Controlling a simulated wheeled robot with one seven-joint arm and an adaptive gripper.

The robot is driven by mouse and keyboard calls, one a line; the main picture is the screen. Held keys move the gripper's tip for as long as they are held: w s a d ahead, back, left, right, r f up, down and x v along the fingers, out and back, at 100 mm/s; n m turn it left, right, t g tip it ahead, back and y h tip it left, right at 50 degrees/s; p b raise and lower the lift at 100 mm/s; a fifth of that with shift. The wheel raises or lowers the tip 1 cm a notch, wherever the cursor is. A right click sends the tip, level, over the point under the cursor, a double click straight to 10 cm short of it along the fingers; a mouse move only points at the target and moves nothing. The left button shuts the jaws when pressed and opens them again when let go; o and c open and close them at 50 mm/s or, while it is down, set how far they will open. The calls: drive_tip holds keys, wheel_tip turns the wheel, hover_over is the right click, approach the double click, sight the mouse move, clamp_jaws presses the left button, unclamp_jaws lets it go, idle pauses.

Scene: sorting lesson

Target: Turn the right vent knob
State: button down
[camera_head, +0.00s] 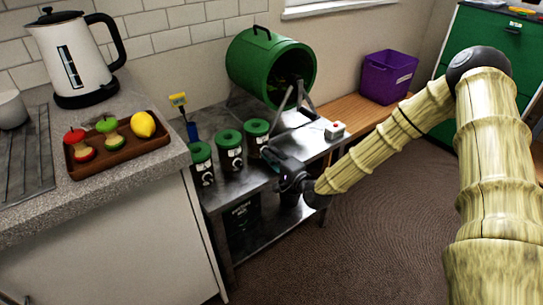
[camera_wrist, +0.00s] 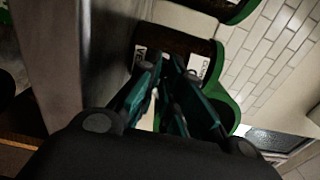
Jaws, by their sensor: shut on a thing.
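Three dark canisters with green lids stand in a row on a metal bench. The left (camera_head: 202,163) and middle (camera_head: 230,150) ones show round knobs with white marks on their fronts. My gripper (camera_head: 277,161) is at the front of the right canister (camera_head: 256,136) and hides its knob in the head view. In the wrist view, my gripper (camera_wrist: 166,72) has its teal fingers closed in at the brown front of a canister (camera_wrist: 178,42), between white printed labels. The fingers are shut on the right vent knob, which they mostly cover; its turn angle cannot be read.
A green drum (camera_head: 262,62) stands behind the canisters. A small white box with a red button (camera_head: 335,130) is on the bench (camera_head: 300,143) to the right. A counter with a wooden tray (camera_head: 118,153) and kettle (camera_head: 75,60) is at left. Floor (camera_head: 385,210) is open at front right.

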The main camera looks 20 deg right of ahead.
drive_tip(key=shift+f, duration=0.1)
drive_tip(key=c, duration=1.6)
unclamp_jaws()
drive_tip(key=v, duration=1.2)
